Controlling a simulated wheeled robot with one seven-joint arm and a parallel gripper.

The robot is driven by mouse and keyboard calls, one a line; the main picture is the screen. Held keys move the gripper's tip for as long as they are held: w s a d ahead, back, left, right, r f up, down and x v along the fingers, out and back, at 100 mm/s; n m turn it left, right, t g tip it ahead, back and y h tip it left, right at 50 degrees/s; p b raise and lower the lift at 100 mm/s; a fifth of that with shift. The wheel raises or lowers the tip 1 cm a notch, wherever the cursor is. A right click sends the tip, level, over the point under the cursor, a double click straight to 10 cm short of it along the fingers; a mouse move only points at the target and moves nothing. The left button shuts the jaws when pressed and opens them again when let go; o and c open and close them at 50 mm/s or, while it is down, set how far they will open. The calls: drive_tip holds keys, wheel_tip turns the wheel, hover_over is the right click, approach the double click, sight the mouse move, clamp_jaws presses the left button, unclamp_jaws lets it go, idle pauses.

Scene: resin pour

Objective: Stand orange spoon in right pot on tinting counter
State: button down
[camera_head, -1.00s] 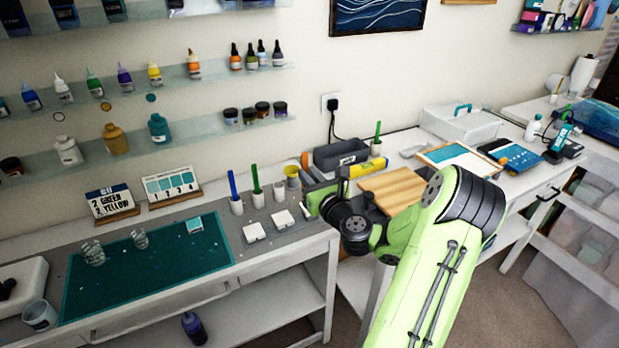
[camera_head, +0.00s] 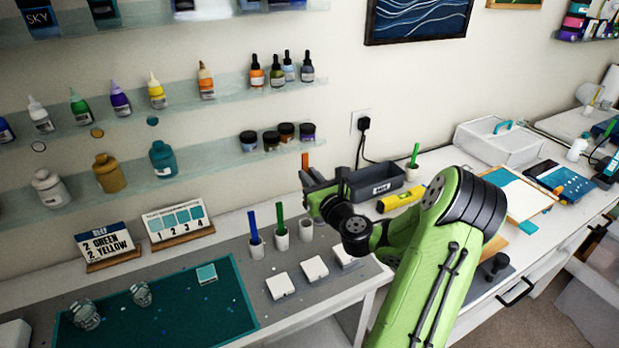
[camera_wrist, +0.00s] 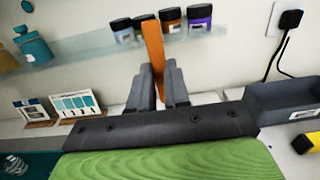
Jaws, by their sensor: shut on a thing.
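My gripper (camera_head: 314,184) is shut on the orange spoon (camera_head: 305,161). In the wrist view the spoon (camera_wrist: 153,50) stands up between the fingers (camera_wrist: 157,88), roughly upright with a slight tilt; its lower part is hidden. The right pot (camera_head: 306,231) is a small whitish cup with no spoon seen in it. It stands on the grey strip of the tinting counter (camera_head: 256,283). My gripper appears above the pot in the head view, apart from it. The middle pot (camera_head: 282,241) holds a green spoon (camera_head: 279,216). The left pot (camera_head: 257,249) holds a blue spoon (camera_head: 253,223).
White square pieces (camera_head: 314,268) lie in front of the pots. Label cards (camera_head: 178,221) stand behind, to the left. A teal mat (camera_head: 235,298) with small glass jars covers the left. A grey bin (camera_head: 376,182) and yellow level (camera_head: 402,198) are at right. Shelves hang above.

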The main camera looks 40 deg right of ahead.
wheel_tip(320, 180, down, 10)
drive_tip(key=b, duration=0.9)
drive_tip(key=shift+f, duration=0.2)
drive_tip(key=shift+w, duration=0.1)
drive_tip(key=c, duration=1)
unclamp_jaws()
